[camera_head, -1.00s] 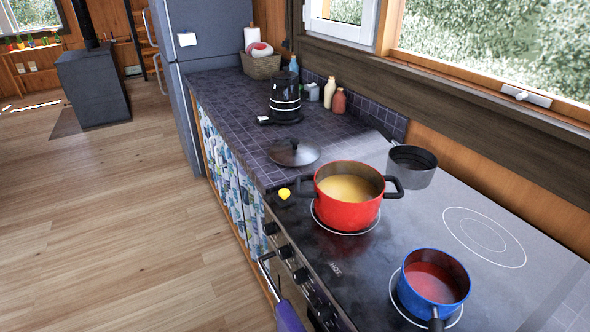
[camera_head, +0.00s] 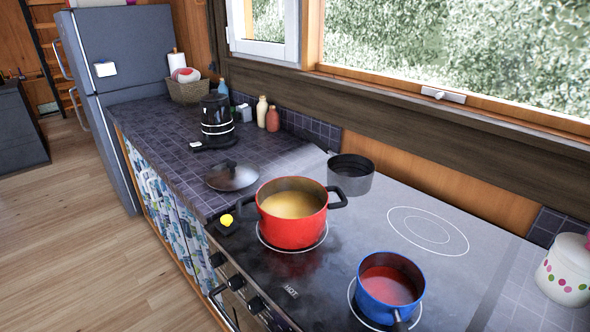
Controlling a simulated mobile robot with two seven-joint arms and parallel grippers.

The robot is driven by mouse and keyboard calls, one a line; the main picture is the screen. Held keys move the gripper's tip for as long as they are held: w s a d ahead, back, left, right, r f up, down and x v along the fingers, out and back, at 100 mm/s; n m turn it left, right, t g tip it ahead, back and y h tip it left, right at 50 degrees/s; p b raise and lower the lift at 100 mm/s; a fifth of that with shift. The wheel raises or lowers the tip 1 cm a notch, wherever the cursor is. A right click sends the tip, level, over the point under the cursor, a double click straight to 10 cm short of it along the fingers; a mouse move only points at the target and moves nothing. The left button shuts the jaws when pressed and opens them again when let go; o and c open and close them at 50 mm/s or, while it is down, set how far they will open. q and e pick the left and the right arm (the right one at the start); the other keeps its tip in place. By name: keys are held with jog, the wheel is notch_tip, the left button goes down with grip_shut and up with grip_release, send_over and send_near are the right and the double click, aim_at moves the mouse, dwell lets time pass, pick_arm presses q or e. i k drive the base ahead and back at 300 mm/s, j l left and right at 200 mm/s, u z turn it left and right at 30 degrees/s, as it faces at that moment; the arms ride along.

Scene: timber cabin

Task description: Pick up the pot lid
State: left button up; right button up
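The pot lid (camera_head: 232,178) is a dark, shiny round lid with a black knob. It lies on the dark tiled counter (camera_head: 165,150), just left of and behind the red pot. The red pot (camera_head: 292,232) has two black handles, holds a yellowish liquid and stands uncovered on the front left burner. Neither of my grippers shows in the head view, so I see nothing touching the lid.
A blue saucepan (camera_head: 390,290) with red contents and a dark grey pot (camera_head: 350,175) stand on the stove. A black kettle (camera_head: 217,120), bottles (camera_head: 262,112) and a basket (camera_head: 190,92) stand farther back. A dotted white jar (camera_head: 566,270) is at right. Open floor lies left.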

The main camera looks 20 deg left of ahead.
aim_at(231, 175)
jog(key=j+z, duration=0.45)
jog(key=j, duration=0.15)
jog(key=j+z, duration=0.4)
jog(key=j, duration=0.2)
jog(key=j+z, duration=0.45)
jog(key=j, duration=0.15)
